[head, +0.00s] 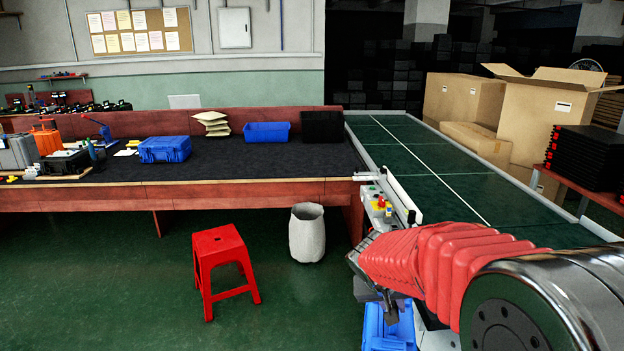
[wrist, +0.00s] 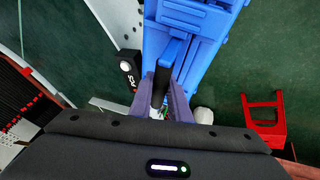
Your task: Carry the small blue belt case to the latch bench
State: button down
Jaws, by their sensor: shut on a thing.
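My gripper (wrist: 168,88) is shut on the handle of a blue case (wrist: 205,42), which fills the upper middle of the wrist view. In the head view this blue case (head: 389,328) hangs at the bottom, beside the conveyor's near end and partly behind my red-sleeved arm. My gripper (head: 388,298) is mostly hidden there. The long bench (head: 250,168) with a dark mat stands to the left. Another blue case (head: 165,149) lies on it, left of centre. I cannot tell which bench spot is the latch bench.
A red stool (head: 222,262) and a pale bin (head: 307,232) stand in front of the bench. A blue tray (head: 267,132) and stacked pouches (head: 212,122) sit at its back. The green conveyor (head: 440,180) runs on the right. The mat's front middle is clear.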

aim_at(306, 168)
jog(key=u, duration=0.1)
jog(key=i, duration=1.75)
jog(key=u, duration=0.3)
jog(key=i, duration=1.4)
jog(key=u, duration=0.2)
